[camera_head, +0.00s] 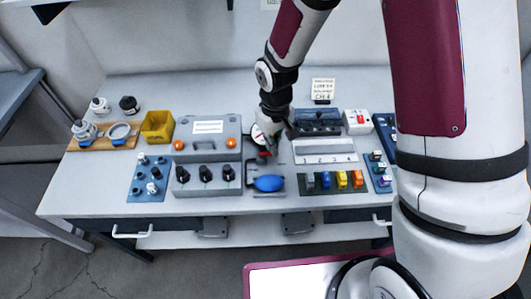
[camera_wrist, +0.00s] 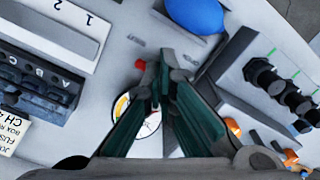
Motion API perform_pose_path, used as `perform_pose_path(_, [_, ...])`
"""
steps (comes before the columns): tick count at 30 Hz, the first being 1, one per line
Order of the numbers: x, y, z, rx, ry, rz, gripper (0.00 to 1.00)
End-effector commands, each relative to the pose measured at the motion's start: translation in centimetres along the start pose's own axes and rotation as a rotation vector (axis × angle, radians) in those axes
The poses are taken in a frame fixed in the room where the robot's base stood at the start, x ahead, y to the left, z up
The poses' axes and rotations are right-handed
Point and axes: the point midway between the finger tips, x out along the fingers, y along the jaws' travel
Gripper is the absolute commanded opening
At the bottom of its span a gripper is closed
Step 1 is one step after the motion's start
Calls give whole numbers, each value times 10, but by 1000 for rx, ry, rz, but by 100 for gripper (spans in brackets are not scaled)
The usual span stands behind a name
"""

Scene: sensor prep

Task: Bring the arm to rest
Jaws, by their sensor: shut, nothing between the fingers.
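My gripper (camera_head: 268,147) hangs over the middle of the workbench (camera_head: 330,89), below my bent arm. In the wrist view its two green-sided fingers (camera_wrist: 165,82) are closed together with nothing between them. A round gauge with a white and yellow face (camera_wrist: 148,124) lies behind the fingers, partly hidden by them. A small red part (camera_wrist: 140,65) shows beside the fingertips. The blue bulb (camera_head: 269,183) lies just in front of the gripper in the head view; it also shows at the top of the wrist view (camera_wrist: 195,14). Whether the fingertips touch anything is unclear.
A grey box with black knobs (camera_head: 206,188) and a yellow bin (camera_head: 157,126) stand left of the gripper. A numbered white rack (camera_head: 325,159) and a row of coloured blocks (camera_head: 341,179) stand right. The bench's back strip is mostly clear.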

Motion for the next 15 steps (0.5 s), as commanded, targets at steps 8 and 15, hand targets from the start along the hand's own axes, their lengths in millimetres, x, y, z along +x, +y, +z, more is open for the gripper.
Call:
perform_pose_path(8, [0, 0, 0, 0, 0, 0, 0])
perform_pose_path(15, [-5, 2, 0, 3, 5, 3, 0])
